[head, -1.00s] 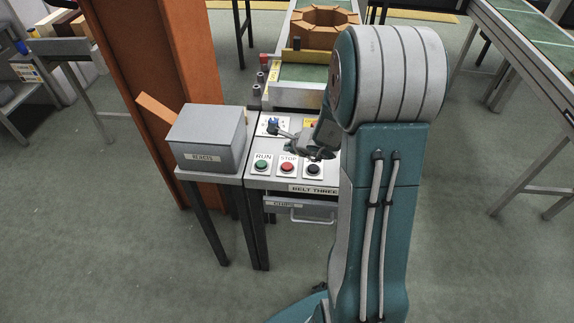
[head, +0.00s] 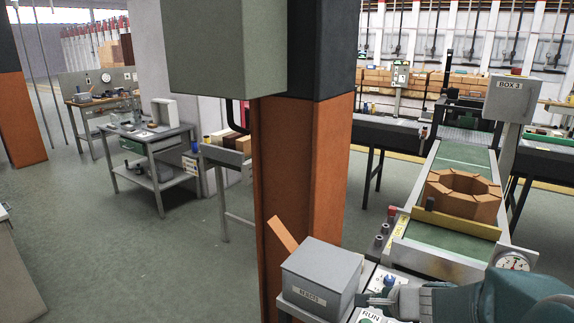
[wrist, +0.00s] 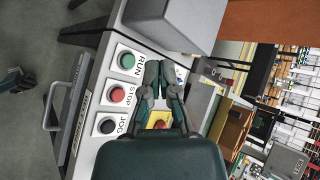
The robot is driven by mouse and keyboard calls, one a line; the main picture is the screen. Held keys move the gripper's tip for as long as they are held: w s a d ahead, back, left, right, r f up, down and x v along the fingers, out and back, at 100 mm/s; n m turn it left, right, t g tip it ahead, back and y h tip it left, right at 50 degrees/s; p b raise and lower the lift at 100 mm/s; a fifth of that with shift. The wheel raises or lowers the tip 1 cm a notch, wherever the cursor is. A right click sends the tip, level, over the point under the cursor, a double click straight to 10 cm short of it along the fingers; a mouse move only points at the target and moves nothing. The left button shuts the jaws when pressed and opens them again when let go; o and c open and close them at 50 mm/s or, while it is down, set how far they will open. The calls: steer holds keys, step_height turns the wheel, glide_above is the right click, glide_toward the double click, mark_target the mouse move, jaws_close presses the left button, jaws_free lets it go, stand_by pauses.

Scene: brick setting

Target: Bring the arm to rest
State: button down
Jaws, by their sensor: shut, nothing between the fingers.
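My gripper (head: 368,299) is at the lower right of the head view, beside the grey box and over the control panel. Its two fingers (wrist: 159,72) show in the wrist view, shut with nothing held. My teal arm runs off to the lower right in the head view. The panel carries a green RUN button (wrist: 127,61), a red STOP button (wrist: 117,95) and a black JOG button (wrist: 107,126). A blue knob (head: 389,282) shows just behind the gripper in the head view. I cannot tell whether the fingers touch anything.
The grey box (head: 322,275) stands left of the panel, close to the gripper. An orange column (head: 300,170) rises behind it. The belt (head: 460,245) with a ring of brown blocks (head: 462,194) lies behind the panel. Open floor (head: 120,250) is at left.

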steer(key=s+a+r+n+g, duration=0.2)
steer(key=s+a+r+n, duration=0.2)
steer(key=s+n, duration=0.3)
steer(key=s+a+r+n+g, duration=0.1)
steer(key=s+a+r+n, duration=0.3)
steer(key=s+n, duration=0.3)
steer(key=s+d+r+n+h, duration=0.1)
steer(key=s+d+n+h, duration=0.2)
steer(key=s, duration=0.5)
steer(key=shift+d+r+h, duration=0.2)
steer(key=shift+r+h, duration=0.2)
steer(key=shift+h, duration=0.2)
